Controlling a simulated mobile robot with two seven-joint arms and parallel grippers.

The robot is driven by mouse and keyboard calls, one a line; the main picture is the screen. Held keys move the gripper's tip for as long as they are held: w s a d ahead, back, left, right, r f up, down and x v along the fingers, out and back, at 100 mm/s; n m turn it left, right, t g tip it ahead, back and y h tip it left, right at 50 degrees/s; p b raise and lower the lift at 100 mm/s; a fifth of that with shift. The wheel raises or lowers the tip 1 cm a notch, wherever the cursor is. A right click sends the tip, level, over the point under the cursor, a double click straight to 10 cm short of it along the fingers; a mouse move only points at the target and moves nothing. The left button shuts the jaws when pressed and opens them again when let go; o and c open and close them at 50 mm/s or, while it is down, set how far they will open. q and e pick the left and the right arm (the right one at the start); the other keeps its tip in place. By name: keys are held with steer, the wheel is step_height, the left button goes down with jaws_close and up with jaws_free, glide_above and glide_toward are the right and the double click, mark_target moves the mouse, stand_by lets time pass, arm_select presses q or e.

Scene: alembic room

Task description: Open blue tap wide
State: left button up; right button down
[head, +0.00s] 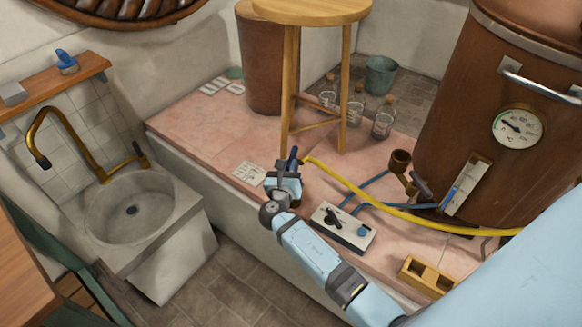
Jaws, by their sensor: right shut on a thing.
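The blue tap seems to be the small blue knob (362,231) on the white panel box (342,229), beside a black lever (333,218). How far it is turned is too small to tell. My right gripper (283,172) is left of and behind the box, apart from the knob. It is shut on a dark blue upright piece (292,155) at the end of the yellow hose (370,199). The jaws hide the lower part of this piece. My left gripper is out of view.
A copper vessel (450,120) with a dial (518,127) stands at the right. A stone sink (140,225) is at the left.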

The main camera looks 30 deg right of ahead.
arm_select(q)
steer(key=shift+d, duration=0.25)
arm_select(e)
steer(key=c, duration=1)
jaws_free()
steer(key=shift+c, duration=0.2)
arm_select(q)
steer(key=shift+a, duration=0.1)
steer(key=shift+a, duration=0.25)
